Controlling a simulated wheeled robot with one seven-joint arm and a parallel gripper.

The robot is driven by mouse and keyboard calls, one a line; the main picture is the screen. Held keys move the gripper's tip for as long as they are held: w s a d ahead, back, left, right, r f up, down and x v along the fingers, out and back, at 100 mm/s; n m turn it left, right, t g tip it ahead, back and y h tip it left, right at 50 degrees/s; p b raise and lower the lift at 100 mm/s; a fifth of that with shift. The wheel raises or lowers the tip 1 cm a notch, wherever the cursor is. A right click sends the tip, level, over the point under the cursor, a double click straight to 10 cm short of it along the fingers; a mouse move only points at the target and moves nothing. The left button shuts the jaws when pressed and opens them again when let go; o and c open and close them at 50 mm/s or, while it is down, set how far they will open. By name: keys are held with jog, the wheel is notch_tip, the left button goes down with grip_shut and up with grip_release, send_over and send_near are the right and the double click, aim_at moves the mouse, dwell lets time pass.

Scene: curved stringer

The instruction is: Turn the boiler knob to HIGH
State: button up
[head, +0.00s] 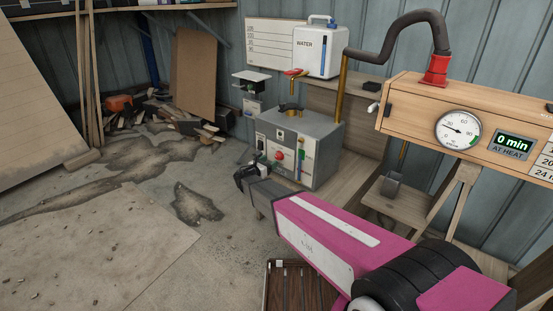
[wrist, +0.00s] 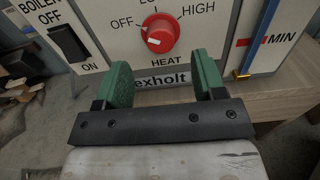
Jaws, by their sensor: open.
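The boiler is a grey box (head: 322,138) on a wooden bench. Its red knob (head: 278,155) is on the front panel. In the wrist view the knob (wrist: 160,34) stands between the OFF label on its left and HIGH on its upper right, with HEAT below. Its white mark is on the left side, away from HIGH. My gripper (wrist: 165,78) is open, its two green-padded fingers apart below the knob, with nothing between them. In the head view my gripper (head: 246,179) is at the left front of the boiler; whether it touches the panel cannot be told.
A black rocker switch (wrist: 68,42) is left of the knob. A gauge tube with a MIN label (wrist: 280,40) is on the right. A white water tank (head: 319,50) is behind the boiler. A wooden steam box (head: 407,108) with a dial and hose is on the right.

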aim_at(277, 157)
jog(key=shift+x, duration=2.8)
jog(key=c, duration=0.9)
